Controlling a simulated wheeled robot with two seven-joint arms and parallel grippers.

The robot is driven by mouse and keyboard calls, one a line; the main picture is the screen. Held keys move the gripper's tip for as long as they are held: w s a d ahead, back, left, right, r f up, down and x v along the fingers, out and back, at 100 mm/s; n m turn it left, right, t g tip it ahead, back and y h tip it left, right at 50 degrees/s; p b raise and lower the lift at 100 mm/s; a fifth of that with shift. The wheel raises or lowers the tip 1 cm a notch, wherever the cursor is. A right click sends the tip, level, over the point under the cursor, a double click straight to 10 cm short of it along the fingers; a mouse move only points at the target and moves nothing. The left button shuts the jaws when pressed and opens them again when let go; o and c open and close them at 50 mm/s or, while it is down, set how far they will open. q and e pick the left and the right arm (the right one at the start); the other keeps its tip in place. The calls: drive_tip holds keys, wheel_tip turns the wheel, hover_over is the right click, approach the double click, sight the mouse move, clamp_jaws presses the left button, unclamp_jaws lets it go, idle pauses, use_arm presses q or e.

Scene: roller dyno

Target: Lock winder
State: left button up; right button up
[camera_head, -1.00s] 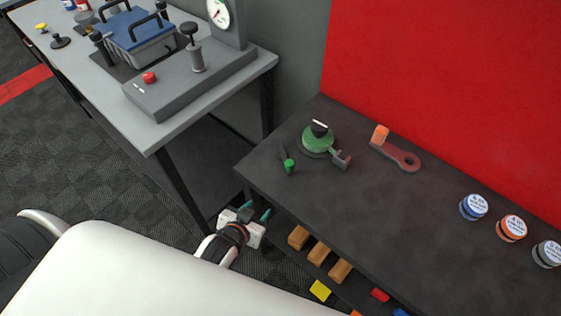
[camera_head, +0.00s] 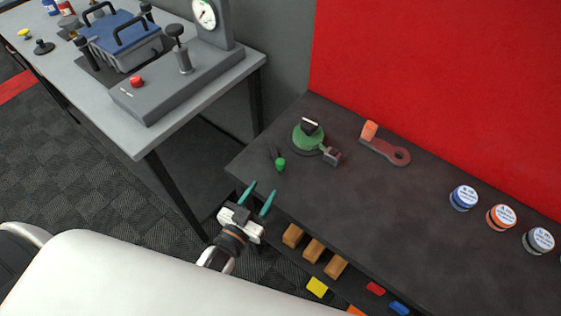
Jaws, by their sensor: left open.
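A round green device with a black top, which looks like the winder (camera_head: 309,136), sits on the dark bench (camera_head: 400,220) near its left end. A small grey and reddish block (camera_head: 333,156) sticks out at its right front. A green-knobbed lever (camera_head: 280,164) is at its left front. My left gripper (camera_head: 258,195) is open and empty at the bench's front left edge, its teal fingers pointing up toward the green knob and apart from it. My right gripper is not in view.
A red wrench-like tool with an orange handle (camera_head: 385,146) lies right of the winder. Several labelled tins, one blue (camera_head: 463,197), stand farther right. Wooden blocks (camera_head: 313,250) lie on the lower shelf. A grey table (camera_head: 160,135) with a gauge machine stands at left.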

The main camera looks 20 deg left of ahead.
sight(278, 167)
use_arm(q)
drive_tip(key=w, duration=0.3)
drive_tip(key=w+d, duration=0.1)
drive_tip(key=w, duration=0.3)
drive_tip(key=w+d+p, duration=0.1)
drive_tip(key=w, duration=0.3)
drive_tip(key=shift+c, duration=0.2)
clamp_jaws()
